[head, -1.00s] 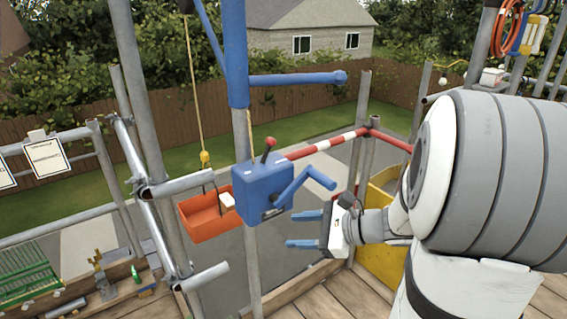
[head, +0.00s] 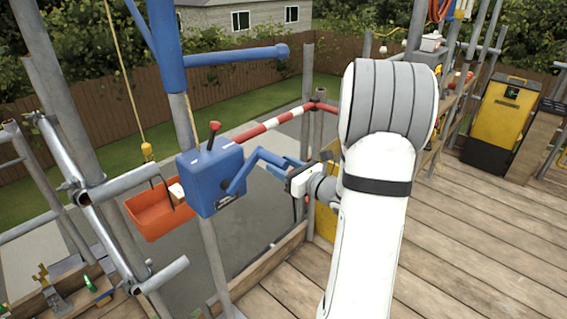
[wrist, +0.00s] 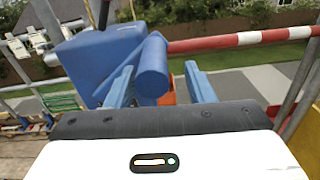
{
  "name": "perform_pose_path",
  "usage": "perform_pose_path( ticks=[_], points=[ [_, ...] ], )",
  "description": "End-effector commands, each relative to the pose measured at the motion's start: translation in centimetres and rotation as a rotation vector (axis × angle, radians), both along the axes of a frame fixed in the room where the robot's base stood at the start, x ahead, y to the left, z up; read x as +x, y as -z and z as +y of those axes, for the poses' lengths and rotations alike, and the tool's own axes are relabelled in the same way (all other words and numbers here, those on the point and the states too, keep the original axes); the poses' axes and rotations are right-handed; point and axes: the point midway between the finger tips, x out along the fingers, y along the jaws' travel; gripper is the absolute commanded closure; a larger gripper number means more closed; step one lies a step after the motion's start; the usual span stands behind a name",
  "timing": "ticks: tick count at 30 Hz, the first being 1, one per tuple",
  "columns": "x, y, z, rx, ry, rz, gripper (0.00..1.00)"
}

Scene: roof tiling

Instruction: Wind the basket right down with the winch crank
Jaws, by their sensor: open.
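The blue winch box (head: 210,178) is fixed to an upright pole, with a red-knobbed lever (head: 214,128) on top. Its blue crank (head: 243,174) points up and to the right, with the handle toward my gripper. My gripper (head: 276,166) is open at the handle. In the wrist view the round handle end (wrist: 153,72) lies between the two blue fingers, with gaps visible on both sides. The orange basket (head: 155,217) hangs left of the winch on a yellow rope (head: 126,75), with a white item inside. The winch partly hides it.
A red-and-white rail (head: 268,126) runs behind the crank. A blue arm (head: 235,57) sticks out above the winch. Scaffold poles stand on the left. Plank decking (head: 460,230) is clear on the right, before a yellow cabinet (head: 506,108).

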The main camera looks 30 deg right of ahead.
Motion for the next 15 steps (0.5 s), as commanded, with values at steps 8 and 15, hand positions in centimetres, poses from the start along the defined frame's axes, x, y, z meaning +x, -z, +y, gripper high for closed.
perform_pose_path(
  ticks=[8, 15],
  points=[
    [0.47, -0.02, 0.12, -0.001, 0.001, -0.001, 0.51],
    [0.44, -0.02, 0.09, -0.001, 0.002, 0.000, 0.66]
  ],
)
